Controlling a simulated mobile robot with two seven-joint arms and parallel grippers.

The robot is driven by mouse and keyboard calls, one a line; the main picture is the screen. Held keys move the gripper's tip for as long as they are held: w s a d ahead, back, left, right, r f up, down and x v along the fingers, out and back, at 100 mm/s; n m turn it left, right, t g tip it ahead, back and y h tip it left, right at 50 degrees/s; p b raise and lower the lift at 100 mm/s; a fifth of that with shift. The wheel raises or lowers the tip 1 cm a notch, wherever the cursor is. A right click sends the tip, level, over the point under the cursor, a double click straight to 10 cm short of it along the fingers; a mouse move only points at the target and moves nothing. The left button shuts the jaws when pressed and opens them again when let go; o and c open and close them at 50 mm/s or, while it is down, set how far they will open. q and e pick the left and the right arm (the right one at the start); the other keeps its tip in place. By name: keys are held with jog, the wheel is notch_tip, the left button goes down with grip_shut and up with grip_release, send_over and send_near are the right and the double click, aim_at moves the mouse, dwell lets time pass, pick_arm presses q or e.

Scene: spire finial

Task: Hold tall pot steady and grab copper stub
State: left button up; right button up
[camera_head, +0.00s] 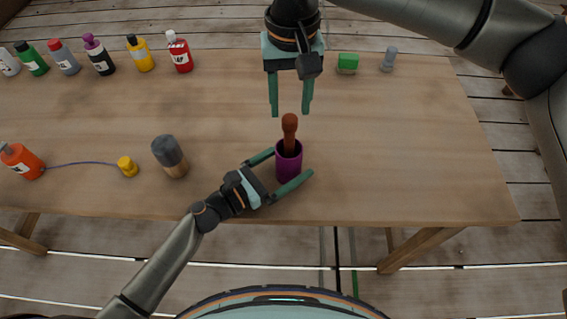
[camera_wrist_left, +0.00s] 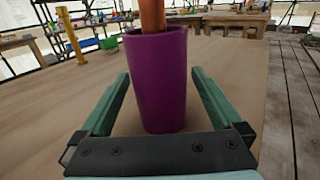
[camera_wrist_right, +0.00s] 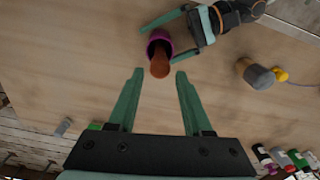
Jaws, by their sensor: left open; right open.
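The tall purple pot (camera_head: 289,167) stands upright on the table, with the copper stub (camera_head: 290,130) sticking up out of its mouth. My left gripper (camera_head: 284,168) is open, with one finger on each side of the pot. In the left wrist view the pot (camera_wrist_left: 158,85) sits between the fingers with gaps on both sides, and the stub (camera_wrist_left: 152,15) is cut off at the top. My right gripper (camera_head: 291,115) is open and empty, pointing down around the stub's far end. In the right wrist view the stub (camera_wrist_right: 160,62) lies beyond the fingertips, apart from them.
A green block (camera_head: 347,62) and a grey piece (camera_head: 389,59) stand at the back right. A grey-brown cylinder (camera_head: 170,156) and a yellow piece (camera_head: 128,167) sit left of the pot. The right side is clear.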

pick_arm(q)
jog(key=c, duration=1.5)
